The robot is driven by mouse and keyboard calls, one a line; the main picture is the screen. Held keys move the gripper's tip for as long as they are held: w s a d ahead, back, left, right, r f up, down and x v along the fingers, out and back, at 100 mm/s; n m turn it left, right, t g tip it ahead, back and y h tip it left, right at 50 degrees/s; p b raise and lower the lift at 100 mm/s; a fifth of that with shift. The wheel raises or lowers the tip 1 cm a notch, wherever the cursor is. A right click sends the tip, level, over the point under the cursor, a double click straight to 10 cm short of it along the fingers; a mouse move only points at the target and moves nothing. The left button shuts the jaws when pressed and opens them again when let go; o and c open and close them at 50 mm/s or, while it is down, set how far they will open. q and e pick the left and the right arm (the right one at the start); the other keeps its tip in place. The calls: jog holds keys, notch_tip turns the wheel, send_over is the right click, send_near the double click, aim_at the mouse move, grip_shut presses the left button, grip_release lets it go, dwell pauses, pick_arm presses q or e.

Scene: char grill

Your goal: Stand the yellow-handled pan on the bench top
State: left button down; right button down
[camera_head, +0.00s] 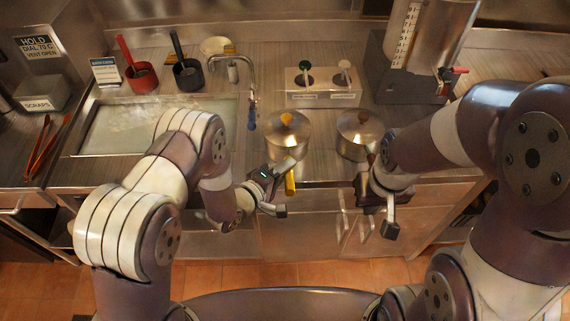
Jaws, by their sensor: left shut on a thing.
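The yellow-handled pan (287,147) is a round steel pan with a lid and an orange-yellow knob, near the front edge of the bench top (321,166). Its yellow handle (290,183) points toward me, past the front edge. My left gripper (283,194) is at this handle and shut on it. The pan looks upright; I cannot tell whether its base touches the bench. My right gripper (383,208) is in front of the bench, below the second pan, apart from the yellow-handled pan. Its fingers are too unclear to read.
A second lidded steel pan (358,137) stands close on the right. Behind are a holder with green and white knobs (322,88) and a tap (251,90).

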pick_arm(q)
jog(key=c, duration=0.9)
grip_release()
jog(key=shift+s, duration=0.1)
jog(key=shift+o, duration=0.4)
jog(key=shift+s, duration=0.1)
jog(key=shift+a, duration=0.15)
